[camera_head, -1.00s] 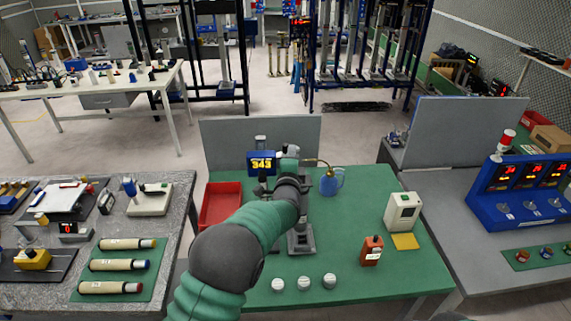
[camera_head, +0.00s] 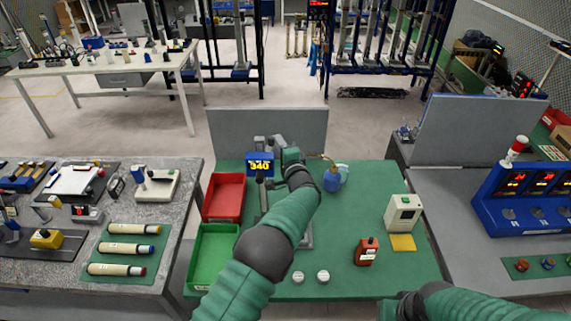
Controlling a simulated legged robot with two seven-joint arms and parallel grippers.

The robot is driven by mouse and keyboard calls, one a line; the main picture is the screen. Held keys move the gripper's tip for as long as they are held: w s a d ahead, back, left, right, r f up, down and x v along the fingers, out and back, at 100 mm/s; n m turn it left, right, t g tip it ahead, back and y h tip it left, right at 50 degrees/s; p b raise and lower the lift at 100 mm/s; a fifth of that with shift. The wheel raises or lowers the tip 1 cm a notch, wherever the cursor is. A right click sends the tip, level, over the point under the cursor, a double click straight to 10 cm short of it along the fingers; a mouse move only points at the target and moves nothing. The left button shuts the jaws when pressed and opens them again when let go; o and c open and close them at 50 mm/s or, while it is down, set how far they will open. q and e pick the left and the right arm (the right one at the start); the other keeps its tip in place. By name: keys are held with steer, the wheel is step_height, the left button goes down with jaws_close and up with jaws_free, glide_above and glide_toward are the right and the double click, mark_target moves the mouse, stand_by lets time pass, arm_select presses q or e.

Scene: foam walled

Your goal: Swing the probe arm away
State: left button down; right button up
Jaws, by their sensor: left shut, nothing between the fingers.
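On the green-topped bench stands a tester with a blue display (camera_head: 260,164) reading 340. Its grey stand (camera_head: 263,195) shows below the display, and part of its base shows beside my forearm. My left arm reaches over the stand. My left gripper (camera_head: 291,157) is at the tester's upper part, just right of the display, shut with nothing seen between the fingers. The probe arm cannot be clearly told apart there; my wrist and forearm hide much of it. My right gripper (camera_head: 402,305) is low at the bench's front edge, its fingers not clear.
A red tray (camera_head: 224,197) and a green tray (camera_head: 214,256) lie left of the stand. A grey panel (camera_head: 310,128) closes the back.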

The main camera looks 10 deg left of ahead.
arm_select(q)
steer(key=shift+w+a+r+n+g+y, duration=0.1)
steer(key=shift+w+a+n+g+y, duration=0.25)
steer(key=shift+y, duration=0.2)
steer(key=shift+w+a+n+g+y, duration=0.1)
steer(key=shift+a+n+g+y, duration=0.15)
steer(key=shift+n+y, duration=0.25)
arm_select(e)
steer(key=shift+s+d, duration=0.1)
steer(key=shift+d, duration=0.05)
arm_select(q)
steer(key=shift+d, duration=0.1)
arm_select(e)
steer(key=shift+d, duration=0.1)
arm_select(q)
steer(key=shift+s+d+r, duration=0.1)
steer(key=shift+d+r, duration=0.05)
steer(key=shift+d, duration=0.15)
arm_select(e)
steer(key=shift+s+d, duration=0.1)
steer(key=shift+d, duration=0.25)
